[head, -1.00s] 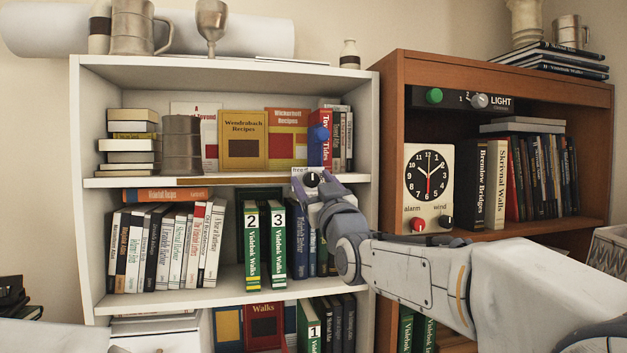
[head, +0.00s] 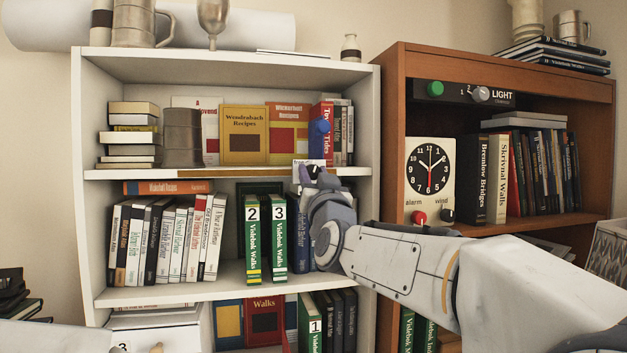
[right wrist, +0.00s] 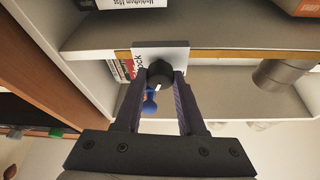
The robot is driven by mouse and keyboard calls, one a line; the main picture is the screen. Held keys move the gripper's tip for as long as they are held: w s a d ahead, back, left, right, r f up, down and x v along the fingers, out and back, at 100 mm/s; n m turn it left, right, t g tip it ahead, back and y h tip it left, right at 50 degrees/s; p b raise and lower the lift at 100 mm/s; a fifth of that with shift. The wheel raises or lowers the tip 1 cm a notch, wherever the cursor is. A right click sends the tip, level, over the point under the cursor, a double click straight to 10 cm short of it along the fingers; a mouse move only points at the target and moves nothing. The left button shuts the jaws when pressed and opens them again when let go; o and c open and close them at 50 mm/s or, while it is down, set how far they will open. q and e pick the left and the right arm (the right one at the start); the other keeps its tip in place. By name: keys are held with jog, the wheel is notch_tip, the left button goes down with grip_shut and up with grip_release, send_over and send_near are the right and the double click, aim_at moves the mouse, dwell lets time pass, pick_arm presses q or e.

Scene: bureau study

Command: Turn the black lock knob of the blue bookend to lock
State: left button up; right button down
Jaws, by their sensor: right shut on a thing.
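The black lock knob (right wrist: 160,74) is on a white plate (right wrist: 176,53) with partly hidden lettering ending in "ock". A white mark on the knob points down in the right wrist view. My right gripper (right wrist: 160,82) is shut on the knob, one finger on each side. In the head view, my right gripper (head: 312,178) is at the upper-middle shelf edge and hides the knob; only a bit of the plate shows above it. A blue rounded part of the bookend (head: 319,129) is above, in front of a red book; it also shows in the wrist view (right wrist: 149,105). My left gripper is out of view.
A white bookcase (head: 76,180) holds books around my right gripper, with green volumes (head: 265,235) just left of my wrist. A brown cabinet (head: 390,140) with a clock (head: 430,172) stands to the right, behind my right arm.

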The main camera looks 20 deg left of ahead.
jog(key=m+t+h+p, duration=0.1)
jog(key=m+h, duration=0.1)
jog(key=m, duration=0.2)
jog(key=shift+a+r, duration=0.1)
jog(key=m+h+p, duration=0.1)
jog(key=m, duration=0.1)
jog(key=m+h+p, duration=0.1)
jog(key=m, duration=0.2)
jog(key=shift+h, duration=0.3)
jog(key=m+h+p, duration=0.1)
jog(key=m+p, duration=0.1)
jog(key=m, duration=0.1)
jog(key=m+g+h+p, duration=0.1)
jog(key=m, duration=0.2)
jog(key=shift+r+h+p, duration=0.1)
jog(key=shift+h+p, duration=0.2)
jog(key=shift+p, duration=0.05)
jog(key=shift+s+m+g+p, duration=0.1)
jog(key=shift+m+g+p, duration=0.2)
jog(key=shift+m+p, duration=0.85)
jog(key=shift+m+b, duration=0.3)
jog(key=shift+m, duration=0.25)
jog(key=c, duration=0.5)
grip_release()
